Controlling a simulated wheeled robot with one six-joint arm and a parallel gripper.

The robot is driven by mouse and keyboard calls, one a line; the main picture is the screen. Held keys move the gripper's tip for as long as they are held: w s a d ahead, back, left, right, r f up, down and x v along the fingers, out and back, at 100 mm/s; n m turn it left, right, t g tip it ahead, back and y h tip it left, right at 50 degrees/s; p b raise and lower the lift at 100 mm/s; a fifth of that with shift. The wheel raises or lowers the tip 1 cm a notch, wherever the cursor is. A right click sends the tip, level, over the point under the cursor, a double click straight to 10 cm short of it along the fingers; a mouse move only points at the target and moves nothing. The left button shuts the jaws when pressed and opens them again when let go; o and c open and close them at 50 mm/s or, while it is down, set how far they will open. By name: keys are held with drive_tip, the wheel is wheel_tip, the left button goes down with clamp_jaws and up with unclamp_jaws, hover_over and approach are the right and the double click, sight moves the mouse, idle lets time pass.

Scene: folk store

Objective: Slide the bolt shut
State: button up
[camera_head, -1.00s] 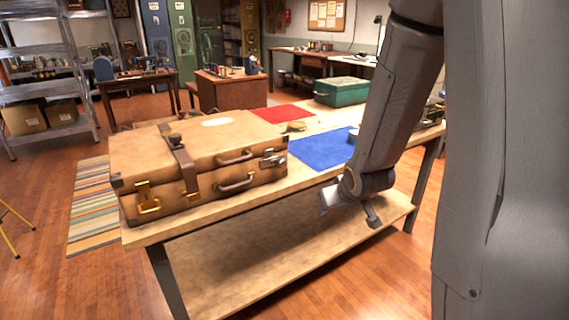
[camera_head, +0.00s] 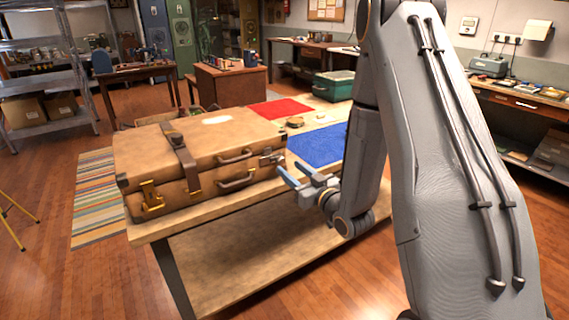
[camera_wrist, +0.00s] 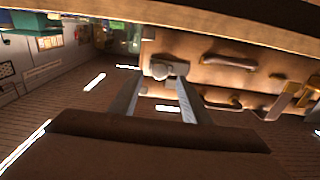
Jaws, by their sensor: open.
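A brown suitcase (camera_head: 205,165) lies on the wooden workbench, with a strap, brass clasp and handles on its front. A silver metal fitting, which looks like the bolt (camera_head: 272,157), sits near the right end of its front. My gripper (camera_head: 289,170) is open and empty, in front of and slightly right of that fitting. In the wrist view the bolt (camera_wrist: 168,68) shows just past and between the open fingertips (camera_wrist: 160,88), with the suitcase (camera_wrist: 240,73) spreading to the right. I cannot tell how far the bolt is slid.
The workbench (camera_head: 265,211) has a lower shelf (camera_head: 285,255) below. A blue mat (camera_head: 318,145), a red mat (camera_head: 280,109) and a green case (camera_head: 333,86) are to the right and behind on the bench. A striped rug (camera_head: 95,195) lies on the floor at left.

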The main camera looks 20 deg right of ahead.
sight(282, 162)
drive_tip(key=shift+p+x, duration=0.3)
drive_tip(key=shift+x, duration=2.15)
clamp_jaws()
